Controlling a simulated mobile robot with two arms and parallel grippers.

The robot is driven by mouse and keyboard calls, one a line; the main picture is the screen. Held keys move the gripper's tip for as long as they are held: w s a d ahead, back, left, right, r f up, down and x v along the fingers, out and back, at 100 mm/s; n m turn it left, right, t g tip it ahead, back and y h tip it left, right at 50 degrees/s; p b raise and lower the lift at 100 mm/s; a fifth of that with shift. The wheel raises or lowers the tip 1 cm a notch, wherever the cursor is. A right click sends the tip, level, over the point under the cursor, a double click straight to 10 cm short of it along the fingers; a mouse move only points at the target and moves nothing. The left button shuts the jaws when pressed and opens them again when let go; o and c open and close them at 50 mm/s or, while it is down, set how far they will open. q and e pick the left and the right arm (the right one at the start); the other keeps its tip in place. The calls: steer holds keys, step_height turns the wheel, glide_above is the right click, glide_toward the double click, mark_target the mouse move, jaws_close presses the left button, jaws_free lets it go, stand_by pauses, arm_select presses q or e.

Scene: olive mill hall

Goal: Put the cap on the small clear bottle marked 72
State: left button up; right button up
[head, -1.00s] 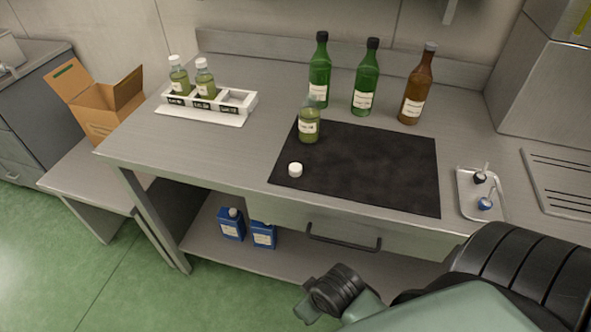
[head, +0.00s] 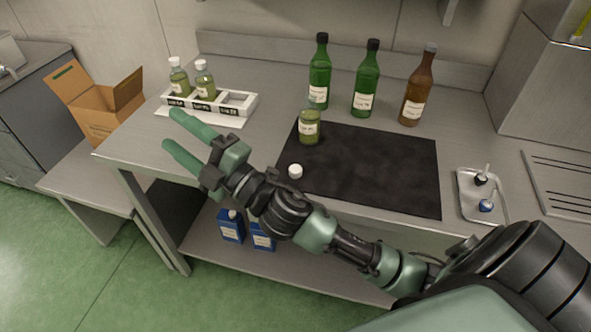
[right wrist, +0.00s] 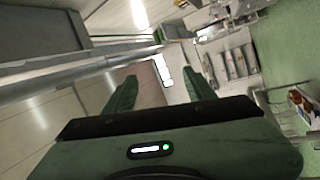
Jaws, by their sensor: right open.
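The small clear bottle (head: 309,128) stands upright and uncapped at the back left of the black mat (head: 380,165). It holds green liquid; its label is too small to read for certain. My right gripper (head: 183,130) is open and empty, above the bench's front left area, left of the bottle and cap. Its open fingers (right wrist: 160,90) also show in the right wrist view, with nothing between them. My left gripper is not in view.
A white rack (head: 236,103) with two capped bottles stands at the back left. Two green bottles (head: 365,85) and a brown bottle (head: 415,90) stand behind the mat. A metal tray (head: 470,205) with small items lies right. A cardboard box (head: 103,112) stands far left.

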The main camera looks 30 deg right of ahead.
steer(key=s+a+r+n+g+y, duration=0.25)
steer(key=a+n+g+y, duration=0.4)
steer(key=n+y, duration=0.4)
steer(key=s+a+f+n+g+h, duration=0.2)
steer(key=a+f+n+g+h, duration=0.3)
steer(key=n+g, duration=0.65)
steer(key=w+d+f+n+h, duration=0.1)
steer(key=d+f+h, duration=0.2)
steer(key=d, duration=0.6)
steer(key=w+d+f+n+h, duration=0.1)
steer(key=d+f+h, duration=0.3)
steer(key=d, duration=0.5)
steer(key=w+d+f+n+g+h, duration=0.1)
steer(key=d+f+n+h, duration=0.2)
steer(key=d, duration=0.6)
steer(key=shift+w+d+f+h, duration=0.15)
steer(key=shift+h, duration=0.8)
steer(key=d+h, duration=0.1)
steer(key=d, duration=0.1)
steer(key=d+r+h, duration=0.1)
steer(key=d, duration=0.4)
steer(key=shift+s+d+r+g+h, duration=0.2)
steer(key=shift+s+r+g+h, duration=0.15)
steer(key=shift+r+g+h, duration=0.05)
